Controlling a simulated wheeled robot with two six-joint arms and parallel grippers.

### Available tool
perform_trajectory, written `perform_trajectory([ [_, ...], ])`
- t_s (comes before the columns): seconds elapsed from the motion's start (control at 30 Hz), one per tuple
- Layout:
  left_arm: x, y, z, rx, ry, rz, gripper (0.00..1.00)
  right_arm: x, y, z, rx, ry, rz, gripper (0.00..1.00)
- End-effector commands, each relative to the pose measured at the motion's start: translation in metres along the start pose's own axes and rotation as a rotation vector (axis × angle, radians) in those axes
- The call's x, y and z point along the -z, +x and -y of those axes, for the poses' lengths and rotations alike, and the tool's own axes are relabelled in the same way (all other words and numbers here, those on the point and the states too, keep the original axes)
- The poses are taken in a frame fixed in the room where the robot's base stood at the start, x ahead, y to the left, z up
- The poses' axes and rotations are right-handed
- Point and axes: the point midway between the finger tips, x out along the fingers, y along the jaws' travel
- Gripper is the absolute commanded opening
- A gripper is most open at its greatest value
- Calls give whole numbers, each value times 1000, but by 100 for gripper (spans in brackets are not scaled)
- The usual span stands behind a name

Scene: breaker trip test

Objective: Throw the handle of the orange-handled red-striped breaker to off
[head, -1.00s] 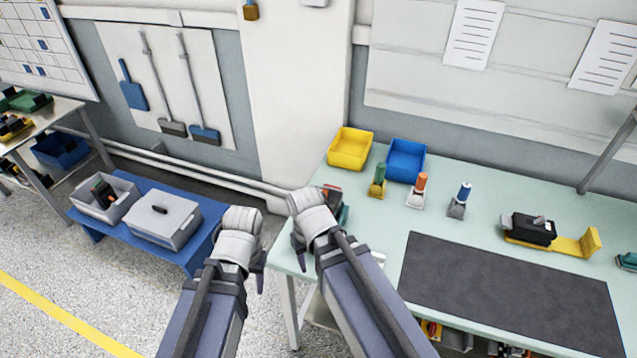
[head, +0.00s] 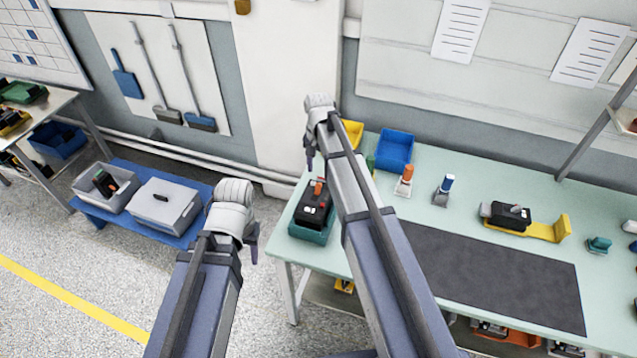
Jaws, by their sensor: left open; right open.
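A black breaker (head: 313,208) with an orange handle (head: 318,187) and small red marks sits in a teal holder (head: 310,234) at the left end of the mint-green table. Whether it bears a red stripe is too small to tell. My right gripper (head: 309,158) is raised above and behind this breaker, apart from it, open and mostly hidden by its wrist. My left gripper (head: 253,250) is open and empty, left of the table edge and lower than the breaker. Another black breaker (head: 508,213) with a greyish handle lies on a yellow stand (head: 562,228) at the right.
A blue bin (head: 395,150) and a partly hidden yellow bin (head: 352,131) stand at the back. Orange-topped (head: 404,181) and blue-topped (head: 443,190) tools stand upright. A dark mat (head: 490,275) lies in front. A grey tote (head: 122,190) and grey case (head: 165,209) rest on a blue bench.

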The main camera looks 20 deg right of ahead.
Motion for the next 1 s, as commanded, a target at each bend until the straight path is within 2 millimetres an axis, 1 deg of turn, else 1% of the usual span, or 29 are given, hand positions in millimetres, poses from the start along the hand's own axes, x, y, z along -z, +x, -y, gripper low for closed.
perform_trajectory([
  [0.17,0,3,0,0,1,0,50,-1,3,0,0,-2,0,52],
  [0.27,0,9,-1,0,2,0,50,-1,9,0,0,-3,0,52],
  [0.47,2,28,-3,1,6,0,50,-1,29,0,0,-4,0,52],
  [0.8,4,70,-6,2,9,0,50,-1,71,0,0,-4,-1,52],
  [0.9,4,77,-7,2,9,0,50,-1,77,0,0,-4,0,52],
  [1.0,5,78,-7,2,9,0,50,-1,79,0,0,-4,-1,52],
])
